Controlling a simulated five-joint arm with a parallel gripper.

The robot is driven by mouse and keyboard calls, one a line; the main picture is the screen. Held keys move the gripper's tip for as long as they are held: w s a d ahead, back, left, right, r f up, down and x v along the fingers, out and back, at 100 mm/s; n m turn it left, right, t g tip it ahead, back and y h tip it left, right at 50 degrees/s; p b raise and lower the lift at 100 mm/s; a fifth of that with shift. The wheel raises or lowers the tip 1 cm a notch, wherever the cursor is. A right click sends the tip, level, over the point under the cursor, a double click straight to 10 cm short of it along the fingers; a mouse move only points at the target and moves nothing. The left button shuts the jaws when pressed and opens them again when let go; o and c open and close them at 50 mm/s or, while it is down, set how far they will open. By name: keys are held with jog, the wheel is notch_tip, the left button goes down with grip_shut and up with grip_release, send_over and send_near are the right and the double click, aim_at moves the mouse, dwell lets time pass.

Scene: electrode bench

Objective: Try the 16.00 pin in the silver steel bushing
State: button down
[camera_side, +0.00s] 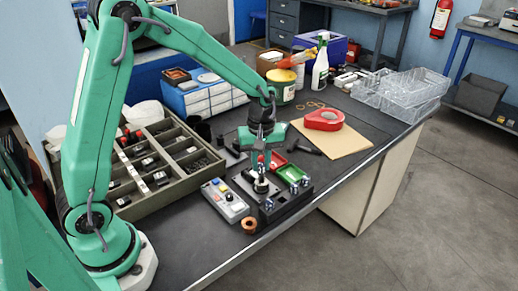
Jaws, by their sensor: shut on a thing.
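My gripper (261,170) points down over the dark fixture at the front edge of the bench. It is shut on a small light pin (261,177), mostly hidden by the fingers; its size marking cannot be read. Right below is a pale metallic ring (261,187), which looks like the silver steel bushing. The pin's lower end is at or just above the ring; I cannot tell whether it is inside. The ring sits at the dark fixture block (288,203), which has several small shiny posts.
A grey button box (225,200) stands left of the fixture, a copper ring (249,225) in front. A compartment tray (190,190) fills the left.

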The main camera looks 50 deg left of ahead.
jog(key=shift+f, duration=0.85)
dwell(0.3)
jog(key=shift+r, duration=0.1)
dwell(1.4)
notch_tip(320, 180, up, 11)
jog(key=shift+f, duration=0.1)
jog(key=d, duration=0.8)
jog(key=f, duration=0.4)
jog(key=shift+d+f, duration=0.25)
jog(key=shift+f, duration=0.15)
jog(key=shift+f, duration=2.45)
jog(key=shift+f, duration=1.15)
